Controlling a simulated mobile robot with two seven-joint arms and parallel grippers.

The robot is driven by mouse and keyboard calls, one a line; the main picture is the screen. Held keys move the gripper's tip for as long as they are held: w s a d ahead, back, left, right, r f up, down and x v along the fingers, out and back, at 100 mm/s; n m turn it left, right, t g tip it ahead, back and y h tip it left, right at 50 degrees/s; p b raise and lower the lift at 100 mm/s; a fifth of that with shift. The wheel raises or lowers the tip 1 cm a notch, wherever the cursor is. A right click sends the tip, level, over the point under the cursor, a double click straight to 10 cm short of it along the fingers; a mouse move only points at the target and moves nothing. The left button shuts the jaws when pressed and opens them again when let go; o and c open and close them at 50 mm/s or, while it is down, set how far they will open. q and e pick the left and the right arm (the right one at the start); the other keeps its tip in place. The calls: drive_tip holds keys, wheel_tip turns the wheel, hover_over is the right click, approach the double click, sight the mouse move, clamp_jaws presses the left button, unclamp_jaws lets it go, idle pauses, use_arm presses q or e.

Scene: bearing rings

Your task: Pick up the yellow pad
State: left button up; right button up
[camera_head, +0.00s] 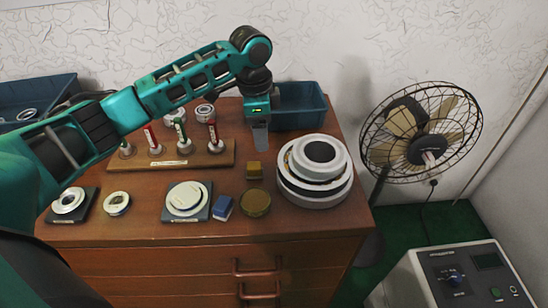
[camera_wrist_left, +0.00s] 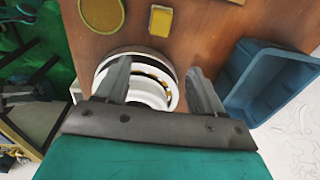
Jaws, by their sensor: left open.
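The yellow pad (camera_head: 254,169) is a small block on the brown cabinet top, in front of my left gripper (camera_head: 260,149) in the head view. In the left wrist view the yellow pad (camera_wrist_left: 160,21) lies near the top edge, beyond the fingertips and apart from them. My left gripper (camera_wrist_left: 158,72) is open, with nothing between its fingers, and hangs above the cabinet top. My right gripper is in neither view.
A round yellow-brown tin (camera_head: 256,203) and a blue block (camera_head: 222,207) lie nearby. A stack of white rings (camera_head: 316,184) stands right of the pad. A blue bin (camera_head: 318,104) is behind. A wooden peg board (camera_head: 212,158) is left. A fan (camera_head: 418,133) stands beyond the cabinet.

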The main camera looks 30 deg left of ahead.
use_arm(q)
hover_over(258, 165)
drive_tip(key=shift+g, duration=0.4)
drive_tip(key=f, duration=0.6)
drive_tip(key=shift+d+f+b, duration=0.3)
drive_tip(key=shift+d+b, duration=0.1)
drive_tip(key=shift+a+f, duration=0.2)
drive_tip(key=shift+f, duration=1.15)
drive_tip(key=shift+a+f, duration=0.15)
drive_tip(key=shift+f, duration=1.15)
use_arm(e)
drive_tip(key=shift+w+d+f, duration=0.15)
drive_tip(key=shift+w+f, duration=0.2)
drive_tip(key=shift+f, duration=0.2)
use_arm(q)
drive_tip(key=shift+c, duration=0.5)
drive_tip(key=c, duration=1)
drive_tip(key=shift+r, duration=0.1)
